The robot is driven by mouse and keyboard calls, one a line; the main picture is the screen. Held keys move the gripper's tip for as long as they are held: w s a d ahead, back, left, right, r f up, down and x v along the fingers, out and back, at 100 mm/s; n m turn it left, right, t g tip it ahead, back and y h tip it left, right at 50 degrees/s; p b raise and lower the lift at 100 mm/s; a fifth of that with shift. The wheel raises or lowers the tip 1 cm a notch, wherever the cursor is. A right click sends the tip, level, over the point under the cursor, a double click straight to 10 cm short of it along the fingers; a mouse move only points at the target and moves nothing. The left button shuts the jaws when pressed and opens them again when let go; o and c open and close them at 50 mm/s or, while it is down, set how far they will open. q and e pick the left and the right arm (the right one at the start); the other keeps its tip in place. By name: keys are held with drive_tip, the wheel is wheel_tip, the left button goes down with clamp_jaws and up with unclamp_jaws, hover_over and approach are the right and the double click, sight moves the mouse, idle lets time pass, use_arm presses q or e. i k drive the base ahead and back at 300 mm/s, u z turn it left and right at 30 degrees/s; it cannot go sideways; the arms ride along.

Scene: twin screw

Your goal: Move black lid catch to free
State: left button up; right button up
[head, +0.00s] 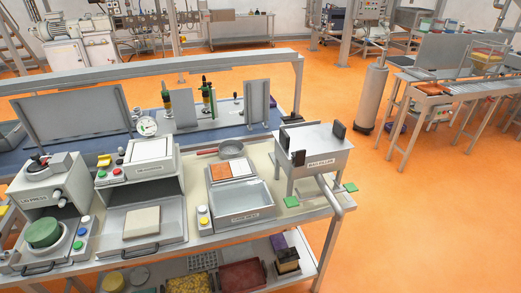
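No part that I can surely name as the black lid catch stands out. A grey box machine (318,150), its label too small to read surely, carries upright black blocks, one at its front left (298,158) and one at its back right (338,129). A press machine (48,190) at the far left has a dark fitting (57,162) on its top and a round green piece (43,233) in front. Which of these dark parts is the catch, and what position it is in, I cannot tell. Neither of my grippers is in view.
Bins of parts (191,285) stand on the lower shelf. Orange floor (430,230) is open at the right.

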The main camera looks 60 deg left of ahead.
sight(300, 155)
drive_tip(key=u, duration=1.6)
